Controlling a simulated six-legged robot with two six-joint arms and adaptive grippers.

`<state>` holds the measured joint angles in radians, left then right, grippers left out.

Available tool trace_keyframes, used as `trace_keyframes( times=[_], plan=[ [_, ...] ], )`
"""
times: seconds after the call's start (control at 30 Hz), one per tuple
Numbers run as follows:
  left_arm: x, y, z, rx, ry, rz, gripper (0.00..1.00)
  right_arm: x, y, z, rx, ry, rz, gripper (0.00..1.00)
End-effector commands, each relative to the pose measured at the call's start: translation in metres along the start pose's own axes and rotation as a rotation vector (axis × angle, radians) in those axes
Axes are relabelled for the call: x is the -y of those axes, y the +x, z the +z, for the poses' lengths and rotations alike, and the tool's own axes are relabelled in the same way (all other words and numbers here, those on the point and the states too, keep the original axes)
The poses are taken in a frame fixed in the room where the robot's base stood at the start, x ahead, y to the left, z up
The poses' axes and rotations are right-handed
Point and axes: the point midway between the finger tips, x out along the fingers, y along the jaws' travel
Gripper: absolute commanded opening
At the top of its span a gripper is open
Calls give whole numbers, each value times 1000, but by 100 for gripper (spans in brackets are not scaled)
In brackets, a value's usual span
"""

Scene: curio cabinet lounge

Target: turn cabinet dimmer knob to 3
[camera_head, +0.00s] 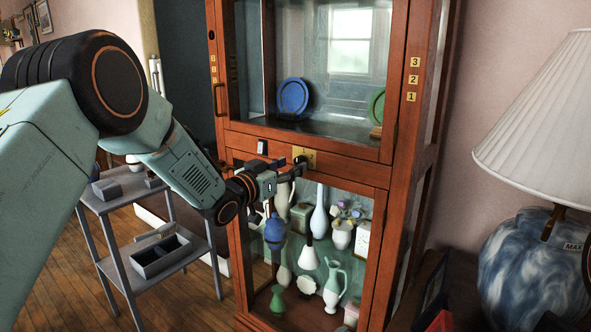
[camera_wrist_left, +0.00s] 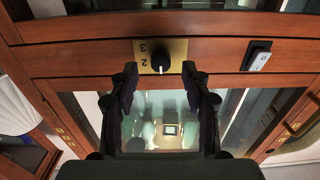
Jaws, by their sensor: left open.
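The dimmer knob (camera_wrist_left: 161,60) is black and sits on a brass plate (camera_wrist_left: 176,46) on the cabinet's wooden middle rail. In the left wrist view the plate appears upside down, with a 3 and a 2 showing on its left part. The plate (camera_head: 310,155) also shows in the head view, partly behind the gripper. My left gripper (camera_wrist_left: 160,72) is open, with one finger on each side of the knob's lower part in the picture. I cannot tell whether the fingers touch it. The knob's pointer direction is too small to read. My right gripper is not in view.
A rocker switch (camera_head: 262,147) is beside the plate on the same rail. Glass doors above and below the rail show plates and several vases (camera_head: 335,280). A grey shelf cart (camera_head: 160,258) stands left, and a lamp (camera_head: 540,110) right.

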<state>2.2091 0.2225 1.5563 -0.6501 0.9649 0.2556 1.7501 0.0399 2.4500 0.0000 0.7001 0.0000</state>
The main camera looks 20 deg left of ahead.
Motion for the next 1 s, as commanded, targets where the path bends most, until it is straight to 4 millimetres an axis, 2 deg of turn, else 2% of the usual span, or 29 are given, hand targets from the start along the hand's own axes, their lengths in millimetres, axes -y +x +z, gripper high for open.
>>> trace_keyframes(
  times=[0.2,0.57,1.0],
  plan=[
    [-1,20,1,-1,0,1,48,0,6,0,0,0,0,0],
    [-3,24,0,1,-1,2,48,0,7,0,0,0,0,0],
    [-3,24,0,1,-1,3,12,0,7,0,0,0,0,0]
  ],
)
